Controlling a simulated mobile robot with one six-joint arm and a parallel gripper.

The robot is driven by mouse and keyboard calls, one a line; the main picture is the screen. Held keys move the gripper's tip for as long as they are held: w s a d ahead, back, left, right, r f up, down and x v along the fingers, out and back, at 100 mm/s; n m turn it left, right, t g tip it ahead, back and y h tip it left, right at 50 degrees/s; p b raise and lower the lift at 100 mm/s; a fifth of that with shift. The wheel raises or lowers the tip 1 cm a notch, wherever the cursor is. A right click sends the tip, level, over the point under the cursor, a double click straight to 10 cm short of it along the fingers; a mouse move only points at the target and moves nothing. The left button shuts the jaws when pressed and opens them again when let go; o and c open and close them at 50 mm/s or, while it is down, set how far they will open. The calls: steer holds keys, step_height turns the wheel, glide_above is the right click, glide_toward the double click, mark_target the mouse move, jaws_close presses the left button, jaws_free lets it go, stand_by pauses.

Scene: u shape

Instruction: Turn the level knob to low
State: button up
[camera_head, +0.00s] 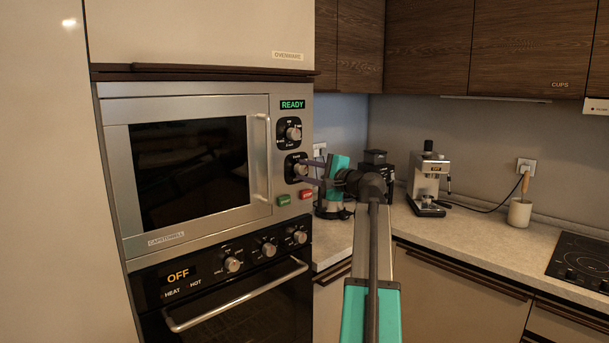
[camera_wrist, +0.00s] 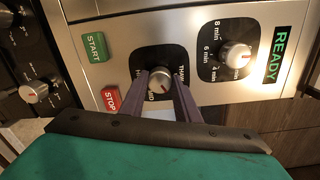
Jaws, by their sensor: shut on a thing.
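The microwave's lower knob (camera_head: 300,170), on a black dial plate, is the level knob as far as I can tell, since the upper dial is marked in minutes. My gripper (camera_head: 309,172) reaches it from the right, one finger above and one below. In the wrist view, the silver knob (camera_wrist: 159,79) with a red pointer mark sits between the two fingertips of my gripper (camera_wrist: 161,84), which is shut on it. The fingers hide part of the dial lettering. I cannot read which level the pointer is at.
The upper timer knob (camera_wrist: 236,54) is close by, under the lit READY display (camera_head: 292,104). The green START button (camera_wrist: 95,47) and red STOP button (camera_wrist: 110,99) sit below the held knob. An oven (camera_head: 230,285) is underneath. A coffee machine (camera_head: 428,180) stands on the counter.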

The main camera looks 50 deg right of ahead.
steer(key=o, duration=1)
steer(key=shift+o, duration=0.2)
steer(key=s+b, duration=0.2)
steer(key=s, duration=1.1)
steer(key=shift+s+a+r, duration=0.15)
steer(key=shift+s+a, duration=0.25)
steer(key=shift+a, duration=0.05)
